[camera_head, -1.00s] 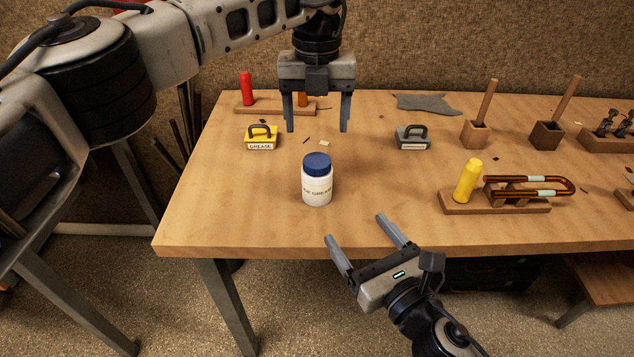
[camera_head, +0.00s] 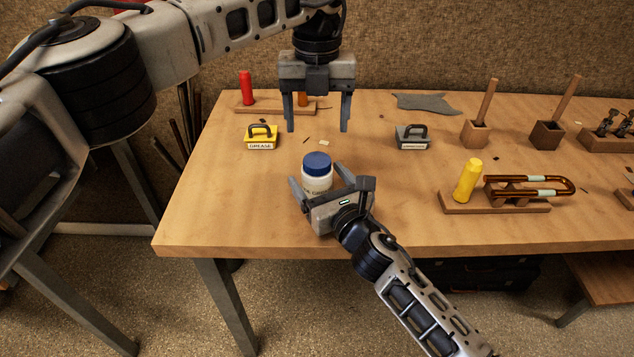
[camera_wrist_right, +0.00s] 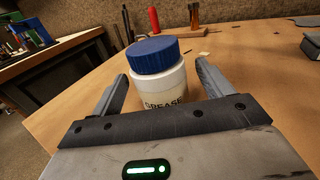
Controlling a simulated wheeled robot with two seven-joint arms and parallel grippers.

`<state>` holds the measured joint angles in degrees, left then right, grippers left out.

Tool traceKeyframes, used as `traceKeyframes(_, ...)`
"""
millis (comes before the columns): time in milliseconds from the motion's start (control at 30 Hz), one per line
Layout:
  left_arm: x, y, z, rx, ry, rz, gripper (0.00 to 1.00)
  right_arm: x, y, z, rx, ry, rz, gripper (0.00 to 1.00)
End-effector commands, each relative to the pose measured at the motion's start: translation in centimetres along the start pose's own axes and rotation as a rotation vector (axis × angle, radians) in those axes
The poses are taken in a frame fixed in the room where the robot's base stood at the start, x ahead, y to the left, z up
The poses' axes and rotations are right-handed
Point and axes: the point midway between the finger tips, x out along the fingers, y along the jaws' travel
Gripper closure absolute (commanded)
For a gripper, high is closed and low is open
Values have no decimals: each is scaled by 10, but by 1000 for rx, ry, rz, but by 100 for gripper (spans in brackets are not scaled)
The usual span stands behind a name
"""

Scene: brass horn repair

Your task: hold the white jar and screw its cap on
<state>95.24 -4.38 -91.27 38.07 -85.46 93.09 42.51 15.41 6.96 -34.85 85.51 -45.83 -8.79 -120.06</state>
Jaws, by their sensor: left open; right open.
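The white jar (camera_head: 317,182) stands upright on the bench, with its blue cap (camera_head: 317,163) on top. In the right wrist view the jar (camera_wrist_right: 160,90) with its blue cap (camera_wrist_right: 153,55) stands between my right fingers. My right gripper (camera_head: 317,184) is open, with one finger on each side of the jar's body; I cannot tell whether they touch it. The gripper hides the jar's lower part in the head view. My left gripper (camera_head: 317,128) is open and empty, pointing down above the bench, behind and higher than the jar.
A red-handled tool (camera_head: 246,88) stands at the back. A yellow cylinder (camera_head: 467,181) and a bent brass tube (camera_head: 560,185) are at the right.

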Motion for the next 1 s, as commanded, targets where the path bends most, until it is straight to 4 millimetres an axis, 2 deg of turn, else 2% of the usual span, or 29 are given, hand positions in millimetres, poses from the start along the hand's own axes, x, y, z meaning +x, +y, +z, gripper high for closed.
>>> traceKeyframes(133, 0, 0, 0, 0, 0, 0, 30, 8, 0, 1, 1, -1, 1, 21)
traceKeyframes(400, 0, 0, 0, 0, 0, 0, 30, 8, 0, 0, 0, 0, 0, 21)
traceKeyframes(433, 0, 0, 0, 0, 0, 0, 30, 8, 0, 0, 0, 0, 0, 24)
traceKeyframes(467, 0, 0, 0, 0, 0, 0, 30, 8, 0, 0, 0, 0, 0, 32)
traceKeyframes(700, 0, 0, 0, 2, 0, 0, 30, 8, 0, 0, 0, 0, 1, 99)
traceKeyframes(833, 1, -1, -1, 84, 2, -2, 30, 8, 0, 0, 0, 0, 1, 100)
traceKeyframes(1000, 1, -1, -1, 296, 2, -2, 30, 8, 0, 0, 0, 0, 1, 100)
